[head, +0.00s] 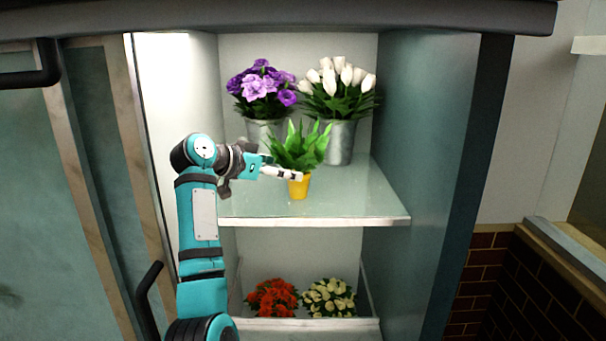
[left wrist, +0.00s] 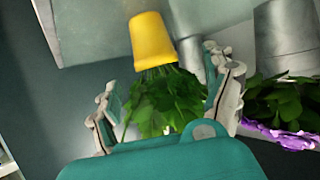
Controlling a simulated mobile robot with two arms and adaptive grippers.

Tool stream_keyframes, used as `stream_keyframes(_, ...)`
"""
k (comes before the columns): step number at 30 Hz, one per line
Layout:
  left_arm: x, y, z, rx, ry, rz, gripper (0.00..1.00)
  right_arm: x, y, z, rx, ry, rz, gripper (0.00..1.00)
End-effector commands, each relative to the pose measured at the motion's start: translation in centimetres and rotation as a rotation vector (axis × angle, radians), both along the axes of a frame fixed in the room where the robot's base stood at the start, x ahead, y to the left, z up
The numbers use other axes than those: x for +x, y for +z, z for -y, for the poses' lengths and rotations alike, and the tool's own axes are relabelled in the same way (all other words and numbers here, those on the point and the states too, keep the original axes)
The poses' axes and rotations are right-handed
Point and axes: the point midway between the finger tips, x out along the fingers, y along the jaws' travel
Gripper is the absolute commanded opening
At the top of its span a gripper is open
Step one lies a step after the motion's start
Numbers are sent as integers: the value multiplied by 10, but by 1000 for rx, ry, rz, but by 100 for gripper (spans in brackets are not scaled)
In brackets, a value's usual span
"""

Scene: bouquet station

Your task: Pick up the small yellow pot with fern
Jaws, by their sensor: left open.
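The small yellow pot (head: 299,187) with a green leafy fern (head: 300,148) stands upright on the upper shelf, near its front middle. My left gripper (head: 283,170) reaches in from the left at the height of the pot's rim, with one finger in front of the pot. In the left wrist view the picture is turned over: the yellow pot (left wrist: 151,40) is at the top and the fern (left wrist: 165,102) hangs below it. The left gripper's open fingers (left wrist: 163,82) lie on either side of the leaves; I cannot tell whether they touch. My right gripper is not in view.
Metal buckets with purple flowers (head: 262,90) and white tulips (head: 338,90) stand close behind the pot. The glass shelf (head: 365,205) is clear to the right. Red flowers (head: 272,297) and cream flowers (head: 329,297) sit below. Cabinet walls bound both sides.

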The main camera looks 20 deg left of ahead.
Motion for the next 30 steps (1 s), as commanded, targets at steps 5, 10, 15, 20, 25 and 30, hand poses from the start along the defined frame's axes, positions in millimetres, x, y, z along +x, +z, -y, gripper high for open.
stream_keyframes(5,15,-6,10,-3,-3,-5,84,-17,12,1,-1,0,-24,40)
stream_keyframes(10,33,-14,21,-3,-4,-6,84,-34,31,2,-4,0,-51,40)
stream_keyframes(15,50,-27,30,-2,-3,-4,84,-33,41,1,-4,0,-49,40)
stream_keyframes(20,55,-32,32,0,-2,-2,84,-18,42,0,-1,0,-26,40)
stream_keyframes(25,55,-32,32,1,-1,-2,82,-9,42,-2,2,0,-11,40)
stream_keyframes(30,55,-32,31,1,-1,-2,60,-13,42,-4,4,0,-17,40)
